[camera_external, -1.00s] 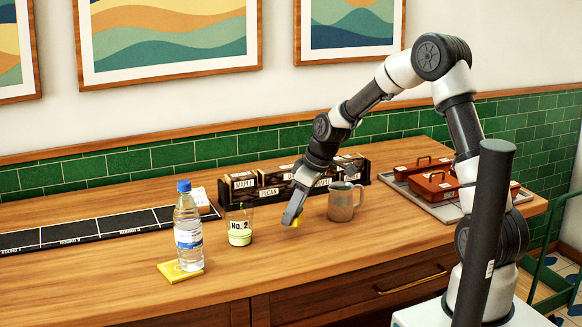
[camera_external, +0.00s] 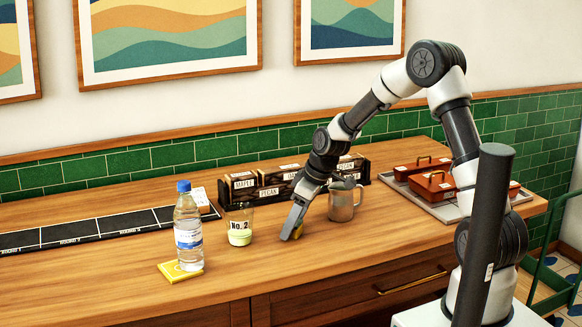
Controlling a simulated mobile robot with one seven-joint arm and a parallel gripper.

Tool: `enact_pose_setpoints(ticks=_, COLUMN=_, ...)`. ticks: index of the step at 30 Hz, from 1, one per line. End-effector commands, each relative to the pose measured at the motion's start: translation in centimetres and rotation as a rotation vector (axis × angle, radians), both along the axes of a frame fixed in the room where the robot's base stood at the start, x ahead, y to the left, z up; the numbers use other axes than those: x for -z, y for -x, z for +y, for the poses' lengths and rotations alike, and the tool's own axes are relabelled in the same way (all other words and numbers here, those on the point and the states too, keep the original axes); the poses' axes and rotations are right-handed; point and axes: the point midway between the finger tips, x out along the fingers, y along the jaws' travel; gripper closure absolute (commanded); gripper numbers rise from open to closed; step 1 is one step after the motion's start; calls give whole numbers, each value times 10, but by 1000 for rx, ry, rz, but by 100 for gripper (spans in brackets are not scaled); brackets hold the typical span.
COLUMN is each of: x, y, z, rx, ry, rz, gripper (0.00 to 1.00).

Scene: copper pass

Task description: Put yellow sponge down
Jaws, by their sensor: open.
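The spot is on the wooden counter (camera_external: 335,255), between the glass labelled No. 2 (camera_external: 239,229) and the metal mug (camera_external: 342,204).
A water bottle (camera_external: 187,232) stands on a yellow square (camera_external: 170,273) at the left. Labelled dark boxes (camera_external: 270,190) are behind my gripper. A tray (camera_external: 444,211) with red-brown boxes is at the right. The front counter is clear.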

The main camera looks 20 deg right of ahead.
Motion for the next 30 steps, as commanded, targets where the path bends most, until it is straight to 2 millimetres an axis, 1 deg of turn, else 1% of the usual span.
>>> enact_pose_setpoints(ticks=5, x=-17, y=2, z=-4, rx=1, ry=-1, rz=-5, gripper=46)
enact_pose_setpoints(ticks=12, x=-65, y=16, z=-18, rx=2, ry=0, rz=-4, gripper=46)
enact_pose_setpoints(ticks=15, x=-83, y=22, z=-24, rx=2, ry=0, rz=-5, gripper=46)
enact_pose_setpoints(ticks=18, x=-98, y=26, z=-28, rx=2, ry=0, rz=-3, gripper=46)
enact_pose_setpoints(ticks=22, x=-110, y=31, z=-31, rx=0, ry=0, rz=-1, gripper=46)
enact_pose_setpoints(ticks=28, x=-115, y=33, z=-33, rx=1, ry=1, rz=-1, gripper=46)
enact_pose_setpoints(ticks=30, x=-120, y=37, z=-36, rx=13, ry=10, rz=-3, gripper=46)
